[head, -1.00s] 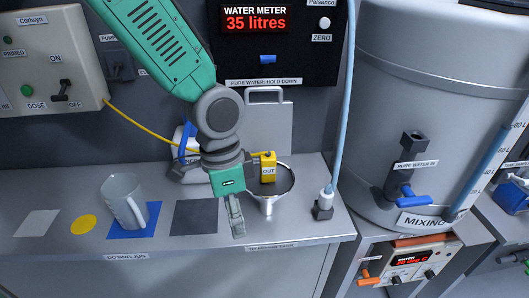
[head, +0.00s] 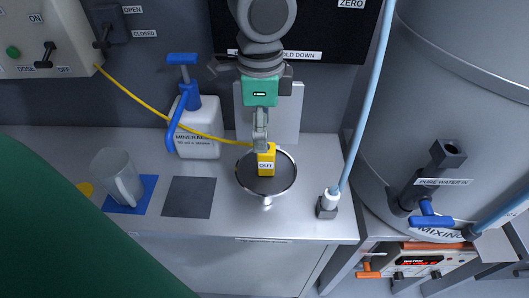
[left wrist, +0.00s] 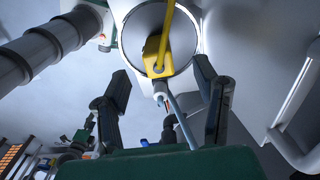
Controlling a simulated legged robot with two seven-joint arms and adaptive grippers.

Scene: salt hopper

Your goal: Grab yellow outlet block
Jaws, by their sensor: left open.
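The yellow outlet block (head: 266,161), marked OUT, sits over the round silver-rimmed dish (head: 286,187) on the bench. The yellow cable (head: 125,96) runs to it from the left. My left gripper (head: 261,141) is above and just behind the block, its fingertips close to the block's top. In the left wrist view, my left gripper (left wrist: 163,82) is open, with one finger on each side. The yellow block (left wrist: 157,56) shows beyond and between the fingers, against the round dish. Whether a finger touches it I cannot tell. My right gripper is not in view.
A grey jug (head: 117,176) stands on a blue square at the left, beside a dark square (head: 188,197). A white bottle with a blue pump (head: 195,137) is behind. A pale blue hose (head: 369,105) drops to a holder at right, beside the large tank (head: 470,100).

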